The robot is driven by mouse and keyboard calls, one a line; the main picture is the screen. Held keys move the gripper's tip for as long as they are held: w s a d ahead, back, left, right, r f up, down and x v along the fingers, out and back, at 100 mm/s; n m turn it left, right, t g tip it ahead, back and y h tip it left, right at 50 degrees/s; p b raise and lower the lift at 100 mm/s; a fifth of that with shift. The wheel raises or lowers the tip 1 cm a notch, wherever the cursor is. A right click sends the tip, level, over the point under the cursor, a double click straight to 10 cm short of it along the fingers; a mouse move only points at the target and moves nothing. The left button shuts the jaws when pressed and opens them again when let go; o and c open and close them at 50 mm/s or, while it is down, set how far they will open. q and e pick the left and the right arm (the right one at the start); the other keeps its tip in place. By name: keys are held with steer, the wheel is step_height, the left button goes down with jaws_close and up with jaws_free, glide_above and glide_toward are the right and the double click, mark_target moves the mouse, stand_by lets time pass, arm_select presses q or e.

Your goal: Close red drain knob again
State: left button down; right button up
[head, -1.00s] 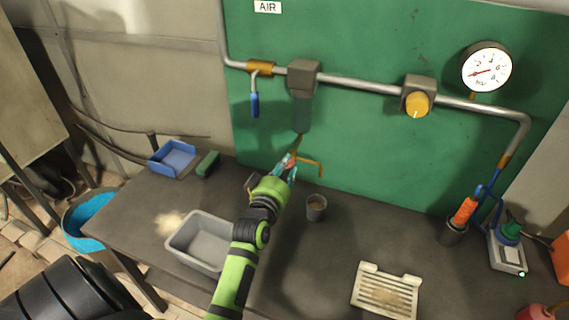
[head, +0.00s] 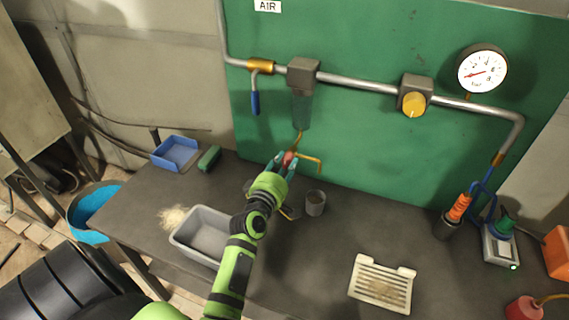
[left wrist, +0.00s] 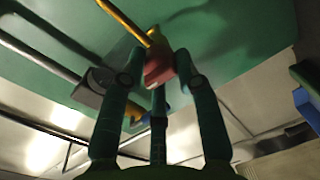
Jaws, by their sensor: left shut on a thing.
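The red drain knob (head: 289,158) sits on the brass drain fitting (head: 310,159) below the grey filter bowl (head: 302,111) on the green panel. My left gripper (head: 284,160) reaches up from below and is shut on the red knob. In the left wrist view the red knob (left wrist: 158,68) lies between the gripper's fingertips (left wrist: 160,78), with the brass tube (left wrist: 128,22) running up from it. The fingers partly hide the knob in the head view. My right gripper is not in view.
A small grey cup (head: 315,203) stands on the bench just right of my left gripper. A grey tray (head: 183,245) lies beside my forearm. A blue-handled valve (head: 255,102) hangs at the left, and a yellow regulator knob (head: 414,104) is at the right.

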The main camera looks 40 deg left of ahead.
arm_select(q)
steer(key=shift+a+r+n, duration=0.15)
steer(key=shift+r+n, duration=0.25)
steer(key=shift+n, duration=0.1)
steer(key=c, duration=0.9)
jaws_free()
steer(key=shift+f, duration=0.2)
steer(key=shift+f, duration=0.1)
steer(key=shift+s, duration=0.35)
steer(key=v, duration=1.1)
steer(key=shift+s, duration=0.15)
